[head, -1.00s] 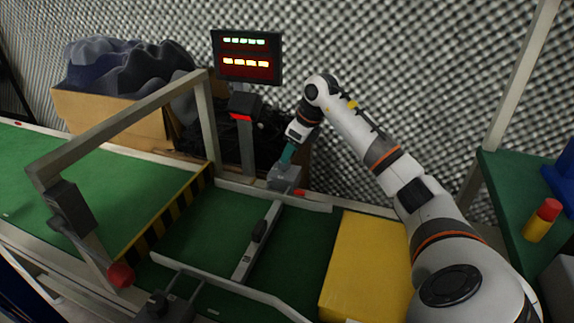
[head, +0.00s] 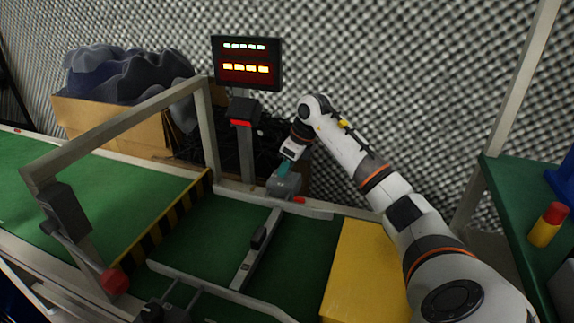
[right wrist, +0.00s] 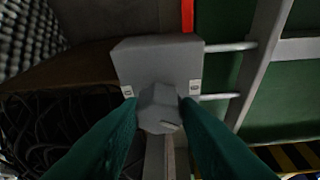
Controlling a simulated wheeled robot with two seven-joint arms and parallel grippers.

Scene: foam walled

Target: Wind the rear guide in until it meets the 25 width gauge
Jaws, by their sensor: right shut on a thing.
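The rear guide (head: 312,211) is a pale rail along the belt's far side. In the right wrist view, two rods join this rail (right wrist: 262,62) to a grey block (right wrist: 160,58) with a faceted grey knob (right wrist: 160,106). My right gripper (right wrist: 160,118) has its teal fingers shut on the knob; in the head view the hand reaches down to the block (head: 284,184). A bar with a black grip, seemingly the width gauge (head: 246,268), lies across the belt between the guides. Its far end is close to the rear rail; I cannot tell whether they touch. My left gripper is out of view.
A display (head: 246,63) stands behind the block. A grey frame (head: 118,125) with a red knob (head: 115,281) spans the belt at left. A yellow block (head: 366,272) is right of the belt. A green shelf (head: 505,200) holds a red-yellow cylinder (head: 547,225).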

